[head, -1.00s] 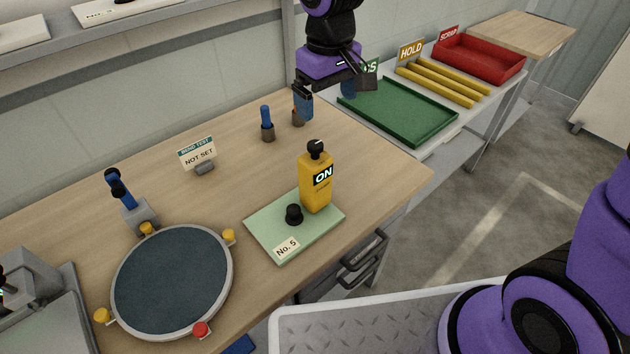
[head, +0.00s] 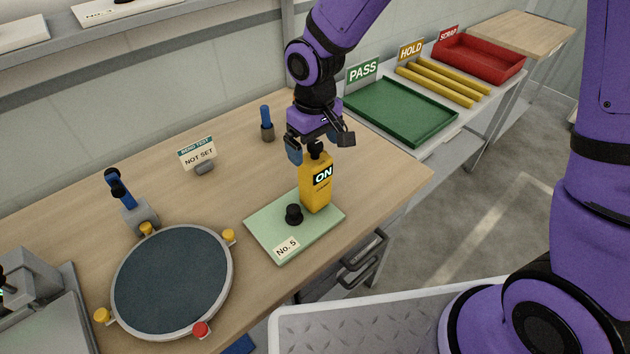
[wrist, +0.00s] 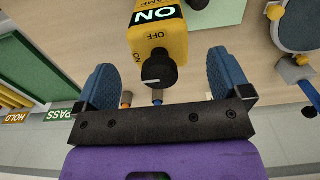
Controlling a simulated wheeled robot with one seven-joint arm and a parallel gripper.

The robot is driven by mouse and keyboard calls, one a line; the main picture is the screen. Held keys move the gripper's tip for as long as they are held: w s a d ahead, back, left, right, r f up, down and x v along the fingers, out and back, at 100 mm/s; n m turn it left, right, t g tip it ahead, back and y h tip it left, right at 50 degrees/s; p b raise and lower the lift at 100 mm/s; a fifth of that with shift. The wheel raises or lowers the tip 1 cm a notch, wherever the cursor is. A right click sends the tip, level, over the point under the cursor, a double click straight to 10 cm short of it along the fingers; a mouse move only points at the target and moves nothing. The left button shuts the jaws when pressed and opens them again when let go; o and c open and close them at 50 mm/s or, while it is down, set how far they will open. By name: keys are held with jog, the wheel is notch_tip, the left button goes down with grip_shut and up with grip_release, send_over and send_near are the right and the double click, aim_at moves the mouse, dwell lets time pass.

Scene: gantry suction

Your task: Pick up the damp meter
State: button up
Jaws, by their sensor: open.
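The damp meter (head: 316,187) is a yellow upright box with a black knob on top and an ON label. It stands at the back right of a pale green plate (head: 270,227) marked No. 5. My gripper (head: 310,152) is open just above the meter's top. Its two blue fingers are spread on either side of the knob in the wrist view (wrist: 158,85), and nothing is held. Contact with the meter cannot be made out.
A round dark plate (head: 172,280) with yellow and red knobs lies at the front left. A green tray (head: 402,112) is at the right. The bench edge is close to the meter.

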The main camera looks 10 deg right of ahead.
jog(key=shift+f, duration=1.2)
grip_shut()
jog(key=shift+r, duration=0.15)
